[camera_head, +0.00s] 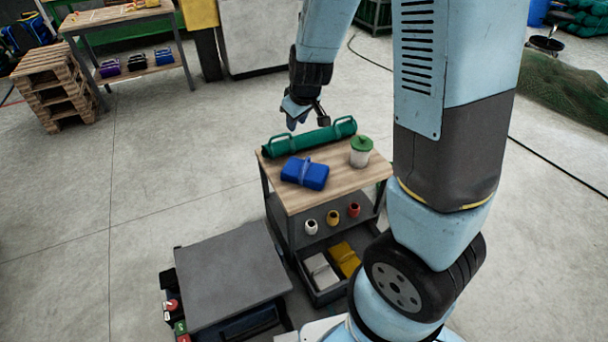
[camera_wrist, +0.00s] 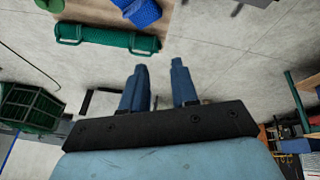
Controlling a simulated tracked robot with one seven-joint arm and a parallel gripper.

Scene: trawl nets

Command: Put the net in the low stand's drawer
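A blue strapped bundle (camera_head: 305,173) and a long green roll with handles (camera_head: 309,137) lie on the wooden-topped stand (camera_head: 340,182); I cannot tell for certain which is the net. In the wrist view the green roll (camera_wrist: 107,39) lies beyond my fingers, with the blue bundle (camera_wrist: 138,10) behind it. My gripper (camera_head: 305,116) is above the far side of this stand. In the wrist view its fingers (camera_wrist: 160,68) are apart with nothing between them. A low grey-topped stand (camera_head: 231,274) is at the lower left; a dark opening or drawer shows at its front (camera_head: 248,325).
A green-lidded jar (camera_head: 361,151) stands on the wooden top, right of the blue bundle. Three small spools (camera_head: 333,217) are on the shelf below, and white (camera_head: 320,271) and yellow (camera_head: 344,258) bundles lie in the bottom tray. The floor left of the stands is clear.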

